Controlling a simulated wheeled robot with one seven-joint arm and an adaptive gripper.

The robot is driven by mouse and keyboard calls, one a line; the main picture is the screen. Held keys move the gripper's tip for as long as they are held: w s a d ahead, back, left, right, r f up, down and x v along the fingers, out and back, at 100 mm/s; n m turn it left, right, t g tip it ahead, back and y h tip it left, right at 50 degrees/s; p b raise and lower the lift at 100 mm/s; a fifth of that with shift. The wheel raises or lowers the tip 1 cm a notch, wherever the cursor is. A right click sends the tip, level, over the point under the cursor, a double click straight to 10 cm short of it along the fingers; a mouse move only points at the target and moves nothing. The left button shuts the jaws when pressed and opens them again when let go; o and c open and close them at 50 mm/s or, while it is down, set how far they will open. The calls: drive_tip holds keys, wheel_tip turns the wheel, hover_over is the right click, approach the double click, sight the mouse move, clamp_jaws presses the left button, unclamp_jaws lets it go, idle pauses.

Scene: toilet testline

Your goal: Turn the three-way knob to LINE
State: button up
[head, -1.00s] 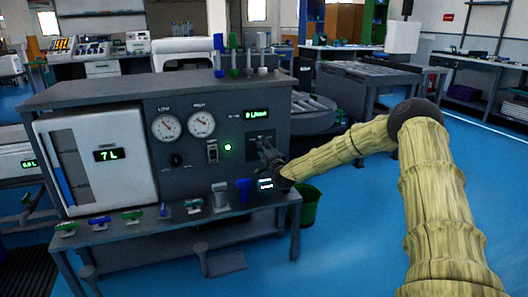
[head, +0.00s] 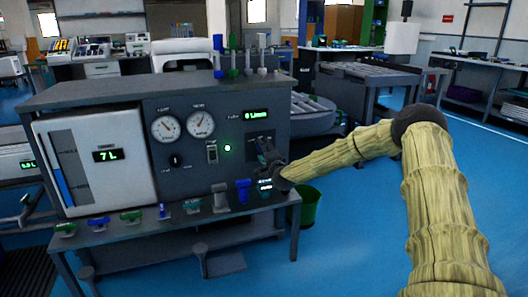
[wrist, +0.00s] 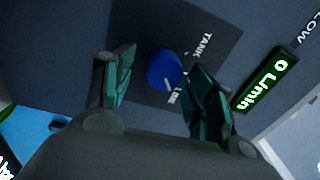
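The three-way knob is a round blue knob (wrist: 163,70) on a dark plate (wrist: 205,30) in the wrist view. TANK is lettered to its upper right and partly hidden LINE lettering is just below it. A pale mark shows on the knob's lower edge, on the LINE side. My gripper (wrist: 160,80) is open, with one green-padded finger on each side of the knob; a gap shows at the left, while contact at the right cannot be told. In the head view my gripper (head: 267,155) is at the panel's right side and hides the knob.
The test bench panel (head: 228,180) carries two round gauges (head: 182,126), a toggle switch and a lit display (head: 256,114). A shelf below holds several green, blue and grey valves. A green bin (head: 310,207) stands right of the bench. Blue floor (head: 340,250) is clear at right.

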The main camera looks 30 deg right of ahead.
drive_tip(key=shift+r, duration=0.1)
drive_tip(key=v, duration=1.2)
idle(0.4)
